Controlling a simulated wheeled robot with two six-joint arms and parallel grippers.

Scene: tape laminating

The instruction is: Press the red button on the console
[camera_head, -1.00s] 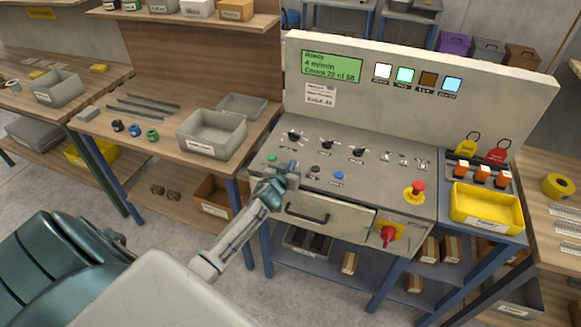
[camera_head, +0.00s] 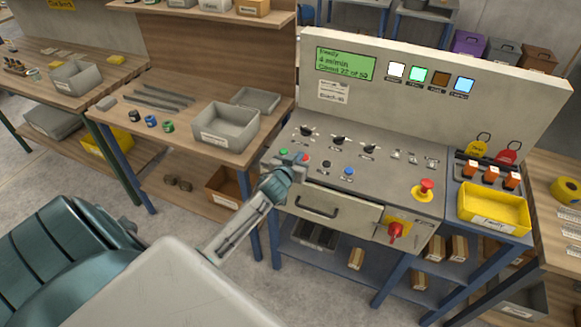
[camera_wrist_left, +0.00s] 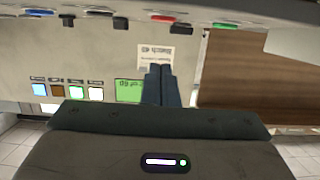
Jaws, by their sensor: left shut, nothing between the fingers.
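The console (camera_head: 380,188) has a sloped panel with a row of small push buttons near its front left edge. The small red button (camera_head: 306,158) sits between a green button (camera_head: 284,151) and a black button (camera_head: 326,164), with a blue button (camera_head: 348,171) farther right. My left gripper (camera_head: 292,161) is shut and empty, just left of the red button in the head view. In the left wrist view the red button (camera_wrist_left: 165,18) shows above the closed fingertips (camera_wrist_left: 160,68), with visible space between them. My right gripper is out of view.
A red mushroom knob (camera_head: 427,185) on a yellow base and a red rotary switch (camera_head: 395,231) are at the console's right. Rotary knobs (camera_head: 339,141) stand behind the buttons. A drawer (camera_head: 325,206) is below the panel. A yellow bin (camera_head: 494,212) stands at right.

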